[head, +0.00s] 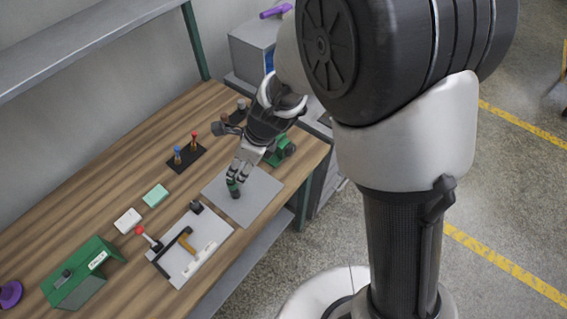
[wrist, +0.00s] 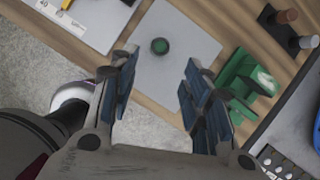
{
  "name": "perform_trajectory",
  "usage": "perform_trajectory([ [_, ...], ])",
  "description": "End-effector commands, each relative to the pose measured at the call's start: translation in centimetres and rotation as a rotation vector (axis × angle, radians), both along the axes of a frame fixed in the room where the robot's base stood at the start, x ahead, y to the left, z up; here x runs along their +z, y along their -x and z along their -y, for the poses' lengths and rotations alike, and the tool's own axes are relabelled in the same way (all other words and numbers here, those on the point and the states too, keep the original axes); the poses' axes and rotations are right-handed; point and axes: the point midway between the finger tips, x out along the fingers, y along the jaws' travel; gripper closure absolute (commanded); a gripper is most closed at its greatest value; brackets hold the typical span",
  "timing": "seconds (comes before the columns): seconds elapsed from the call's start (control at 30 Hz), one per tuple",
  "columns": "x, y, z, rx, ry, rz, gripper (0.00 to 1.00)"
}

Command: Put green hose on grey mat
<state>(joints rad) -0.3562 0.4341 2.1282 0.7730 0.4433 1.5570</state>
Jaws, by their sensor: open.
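The green hose (head: 235,193) stands on the grey mat (head: 255,192), near the middle of the mat. In the wrist view I see the hose (wrist: 160,46) end-on as a small green disc with a dark rim, on the bare grey mat (wrist: 170,85). My gripper (head: 237,178) points down just above the hose in the head view. In the wrist view my gripper (wrist: 159,65) has its fingers wide apart, with the hose between and beyond the tips and touching neither finger. The lower part of the hose is hard to make out.
A green device (wrist: 243,85) is close right of the mat. A light board with a red-knobbed lever (head: 190,245) lies left of it. The table edge is near the mat's front.

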Motion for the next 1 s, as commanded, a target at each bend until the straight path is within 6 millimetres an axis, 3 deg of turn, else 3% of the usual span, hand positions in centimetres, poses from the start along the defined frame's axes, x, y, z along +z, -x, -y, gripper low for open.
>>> perform_trajectory([
  [0.17,0.4,0.0,0.2,0.014,0.001,0.009,0.56],
  [0.27,2.4,0.2,1.1,0.098,0.008,0.062,0.56],
  [0.37,6.1,1.1,3.1,0.278,0.039,0.163,0.56],
  [0.5,11.7,4.0,7.4,0.625,0.142,0.342,0.56],
  [0.7,17.0,9.8,14.0,1.121,0.372,0.528,0.56],
  [0.9,19.1,15.5,19.7,1.533,0.614,0.575,0.56],
  [1.0,19.5,17.3,21.5,1.663,0.694,0.563,0.56],
])
